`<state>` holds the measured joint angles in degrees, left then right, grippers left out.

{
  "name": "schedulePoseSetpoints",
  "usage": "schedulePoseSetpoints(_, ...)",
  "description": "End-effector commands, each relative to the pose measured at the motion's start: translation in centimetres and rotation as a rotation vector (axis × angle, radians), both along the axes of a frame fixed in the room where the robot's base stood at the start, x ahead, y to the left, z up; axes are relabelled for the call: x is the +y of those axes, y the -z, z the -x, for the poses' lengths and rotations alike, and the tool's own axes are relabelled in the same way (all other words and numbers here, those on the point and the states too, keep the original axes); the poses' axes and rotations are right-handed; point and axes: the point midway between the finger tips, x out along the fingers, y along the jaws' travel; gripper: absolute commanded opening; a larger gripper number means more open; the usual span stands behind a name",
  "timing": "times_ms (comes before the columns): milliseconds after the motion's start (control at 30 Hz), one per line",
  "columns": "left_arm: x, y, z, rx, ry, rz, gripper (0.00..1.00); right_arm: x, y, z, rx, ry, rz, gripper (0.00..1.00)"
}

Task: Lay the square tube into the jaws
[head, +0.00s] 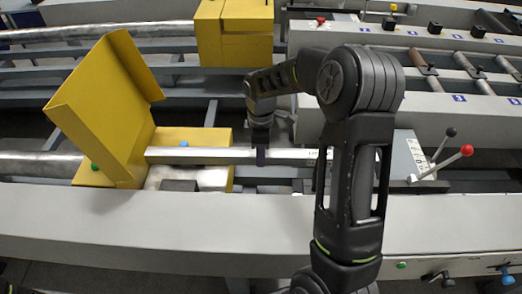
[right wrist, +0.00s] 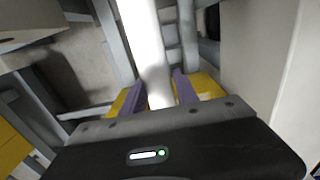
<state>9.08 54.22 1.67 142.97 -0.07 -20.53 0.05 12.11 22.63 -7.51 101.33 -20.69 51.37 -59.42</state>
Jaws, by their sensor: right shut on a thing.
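The square tube (head: 205,154) is a long, pale silver bar lying level across the middle of the head view. My right gripper (head: 262,156) is shut on it from above, right of its left end. In the right wrist view the tube (right wrist: 147,50) runs between the two purple-grey fingers (right wrist: 160,92). Its left part is over the opened yellow housing (head: 205,136). Pale blocks (head: 210,180), seemingly the jaws, show just below the tube in the picture. I cannot tell whether the tube touches them. My right forearm hides the tube's right part. My left gripper is out of view.
A raised yellow cover (head: 105,105) stands left of the tube. A grey front rail (head: 150,220) runs along the near side. Red and black levers (head: 450,157) stand at the right. A roller bench (head: 430,70) and another yellow box (head: 235,35) are behind.

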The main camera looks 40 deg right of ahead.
Motion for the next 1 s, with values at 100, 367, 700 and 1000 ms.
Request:
schedulePoseSetpoints(100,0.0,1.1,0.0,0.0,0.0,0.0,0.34,0.0,1.4,-0.1,-0.001,0.0,0.001,0.0)
schedulePoseSetpoints(367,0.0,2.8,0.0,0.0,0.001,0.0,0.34,0.0,3.9,-0.1,-0.002,0.0,0.0,0.0)
schedulePoseSetpoints(700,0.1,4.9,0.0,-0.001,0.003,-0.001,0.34,0.0,7.1,-0.1,-0.002,0.0,0.0,0.0)
schedulePoseSetpoints(1000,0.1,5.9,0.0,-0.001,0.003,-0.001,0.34,0.0,8.6,-0.1,-0.002,0.0,0.0,0.0)
